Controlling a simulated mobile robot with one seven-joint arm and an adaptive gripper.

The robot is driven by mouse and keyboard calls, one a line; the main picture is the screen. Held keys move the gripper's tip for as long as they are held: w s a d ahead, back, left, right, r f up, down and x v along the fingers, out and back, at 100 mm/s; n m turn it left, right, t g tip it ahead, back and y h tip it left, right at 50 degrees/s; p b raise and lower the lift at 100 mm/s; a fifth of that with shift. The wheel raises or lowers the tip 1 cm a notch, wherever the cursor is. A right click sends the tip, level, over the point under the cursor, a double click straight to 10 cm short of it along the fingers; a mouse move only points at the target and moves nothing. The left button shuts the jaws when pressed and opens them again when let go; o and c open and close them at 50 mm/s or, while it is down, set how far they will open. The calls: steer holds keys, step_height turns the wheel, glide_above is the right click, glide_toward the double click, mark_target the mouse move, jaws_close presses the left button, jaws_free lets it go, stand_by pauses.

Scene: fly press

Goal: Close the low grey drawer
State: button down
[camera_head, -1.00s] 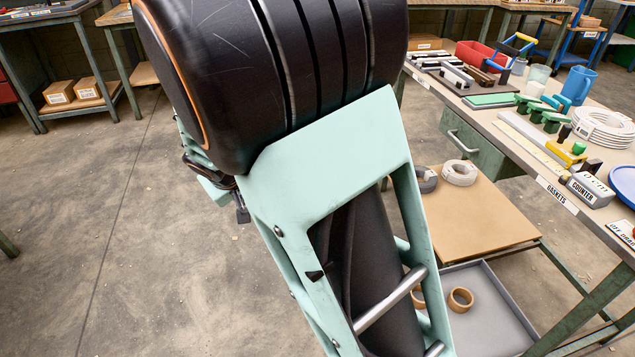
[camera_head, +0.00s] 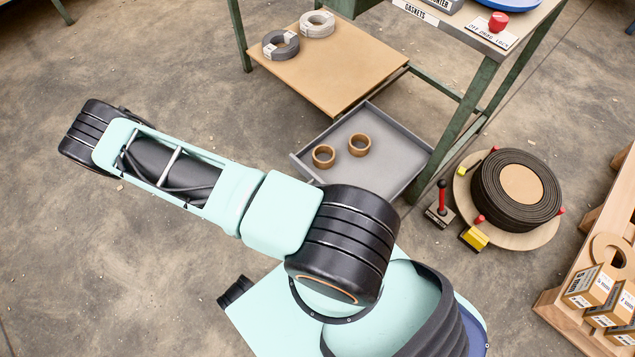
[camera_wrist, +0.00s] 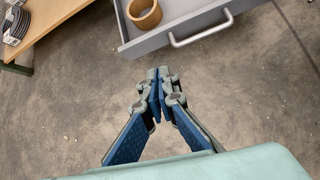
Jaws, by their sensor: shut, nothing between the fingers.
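The low grey drawer (camera_head: 385,178) stands pulled out beneath the workbench in the head view, near the floor. Two brown rings (camera_head: 324,155) (camera_head: 359,145) lie inside it. In the wrist view the drawer's front (camera_wrist: 165,38) shows at the top, with its bar handle (camera_wrist: 203,32) and one brown ring (camera_wrist: 145,13). My gripper (camera_wrist: 161,74) is shut and empty, below the drawer front in that picture and apart from it. In the head view my arm reaches left of the drawer, and the gripper's fingers do not show.
A wooden shelf (camera_head: 320,72) with a dark coil (camera_head: 280,45) and a pale coil (camera_head: 317,23) adjoins the drawer. A green bench leg (camera_head: 452,130) stands at its right. A hose reel (camera_head: 515,190) and a wooden rack (camera_head: 590,255) are further right. Floor at left is clear.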

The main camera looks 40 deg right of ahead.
steer(key=shift+n+g, duration=0.5)
steer(key=shift+n, duration=0.3)
steer(key=s+d+f+b, duration=0.1)
steer(key=d+f, duration=0.3)
steer(key=s+d+f+b, duration=0.2)
steer(key=d+f, duration=0.3)
steer(key=s+d+f+b, duration=0.1)
steer(key=d+f+b, duration=0.1)
steer(key=d+f, duration=0.2)
steer(key=shift+s+d+f, duration=0.15)
steer(key=shift+s+d, duration=0.2)
steer(key=shift+d, duration=0.6)
steer(key=shift+d, duration=0.15)
